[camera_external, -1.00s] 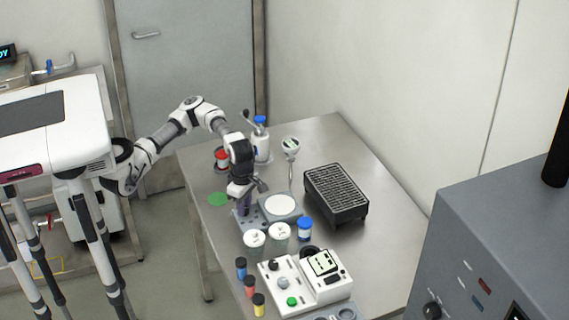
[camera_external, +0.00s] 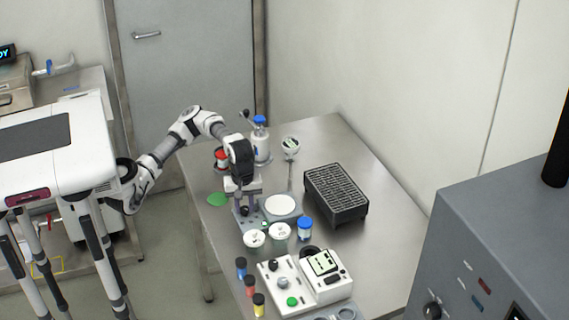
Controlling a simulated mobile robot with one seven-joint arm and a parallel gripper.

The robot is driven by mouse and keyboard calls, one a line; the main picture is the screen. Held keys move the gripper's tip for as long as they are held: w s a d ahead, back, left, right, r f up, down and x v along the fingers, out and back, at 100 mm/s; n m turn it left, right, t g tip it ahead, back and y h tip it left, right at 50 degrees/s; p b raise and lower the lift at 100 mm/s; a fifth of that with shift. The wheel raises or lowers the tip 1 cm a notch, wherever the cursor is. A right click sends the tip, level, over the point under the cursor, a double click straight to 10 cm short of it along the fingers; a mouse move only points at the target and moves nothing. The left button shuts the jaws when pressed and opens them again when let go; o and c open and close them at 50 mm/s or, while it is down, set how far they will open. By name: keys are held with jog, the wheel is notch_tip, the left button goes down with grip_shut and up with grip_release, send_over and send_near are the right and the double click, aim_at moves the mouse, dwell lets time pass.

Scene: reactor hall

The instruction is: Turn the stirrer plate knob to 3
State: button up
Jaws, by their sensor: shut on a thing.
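The stirrer plate (camera_external: 281,205) has a round white top on a grey body, near the middle of the table. A small green light (camera_external: 264,223) shows near its front edge. My gripper (camera_external: 243,203) points down at the left side of the stirrer plate, low and close to it. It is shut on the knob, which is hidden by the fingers. The knob's pointer and scale cannot be read from here.
A grey block with holes (camera_external: 250,221) lies just below my gripper. Two white-lidded cups (camera_external: 254,238) and a blue-capped jar (camera_external: 305,227) stand in front. A black ridged box (camera_external: 336,194) is to the right, a blue-capped bottle (camera_external: 260,140) behind.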

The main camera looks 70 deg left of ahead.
aim_at(244, 208)
jog(key=m+b, duration=0.1)
jog(key=m, duration=0.4)
jog(key=shift+m, duration=0.3)
jog(key=m+b, duration=0.1)
jog(key=m, duration=0.4)
jog(key=shift+m, duration=0.3)
jog(key=o, duration=1)
jog(key=shift+r, duration=0.15)
notch_tip(244, 208, up, 14)
jog(key=shift+f+p, duration=0.2)
jog(key=shift+p, duration=0.15)
